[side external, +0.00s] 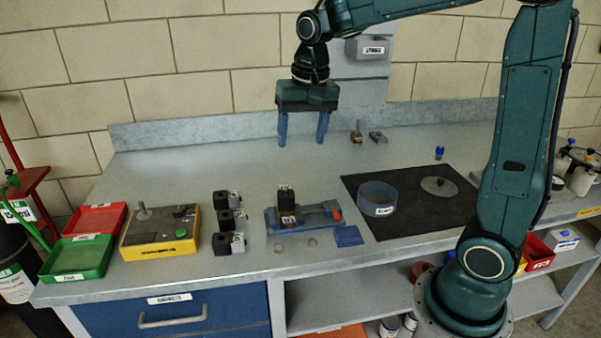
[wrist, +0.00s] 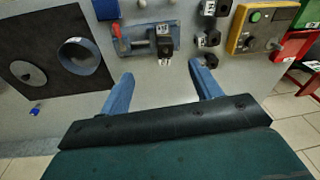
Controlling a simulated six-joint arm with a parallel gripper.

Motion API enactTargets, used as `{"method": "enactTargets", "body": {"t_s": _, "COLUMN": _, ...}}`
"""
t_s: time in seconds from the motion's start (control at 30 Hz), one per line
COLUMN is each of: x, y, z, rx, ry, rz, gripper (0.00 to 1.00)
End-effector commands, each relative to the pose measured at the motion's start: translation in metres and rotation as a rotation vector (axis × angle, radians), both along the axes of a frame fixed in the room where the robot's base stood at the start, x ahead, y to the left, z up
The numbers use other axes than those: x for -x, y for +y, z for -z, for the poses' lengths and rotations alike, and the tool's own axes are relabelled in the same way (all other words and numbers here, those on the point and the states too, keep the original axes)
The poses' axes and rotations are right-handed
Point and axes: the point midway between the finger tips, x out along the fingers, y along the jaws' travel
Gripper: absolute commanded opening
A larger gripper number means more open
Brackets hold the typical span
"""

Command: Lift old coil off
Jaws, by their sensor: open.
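A black block-shaped coil (side external: 286,193) stands upright on a valve body in a blue fixture (side external: 328,212) with a red handle. I take it for the old coil. In the wrist view the coil (wrist: 165,48) is ahead of the fingers, on the blue fixture (wrist: 135,42). My gripper (side external: 302,141) hangs high above the bench with its blue fingers pointing down, apart and empty. In the wrist view my gripper (wrist: 161,70) shows nothing between its fingers. The gripper is well clear of the coil.
Several black coils (side external: 221,222) stand in a column left of the fixture. A yellow test box (side external: 162,248), a red tray (side external: 98,218) and a green tray (side external: 75,260) are further left. A round blue bin (side external: 377,197) sits on the dark mat (side external: 420,222) at right.

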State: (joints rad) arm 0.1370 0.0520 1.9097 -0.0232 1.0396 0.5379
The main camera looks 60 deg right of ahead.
Motion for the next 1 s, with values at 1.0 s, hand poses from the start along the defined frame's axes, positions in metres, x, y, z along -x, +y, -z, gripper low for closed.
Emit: {"method": "enactTargets", "body": {"t_s": 1.0, "x": -0.065, "y": -0.03, "z": 0.072, "rx": -0.038, "ry": 0.129, "rz": 0.237, "gripper": 0.64}}
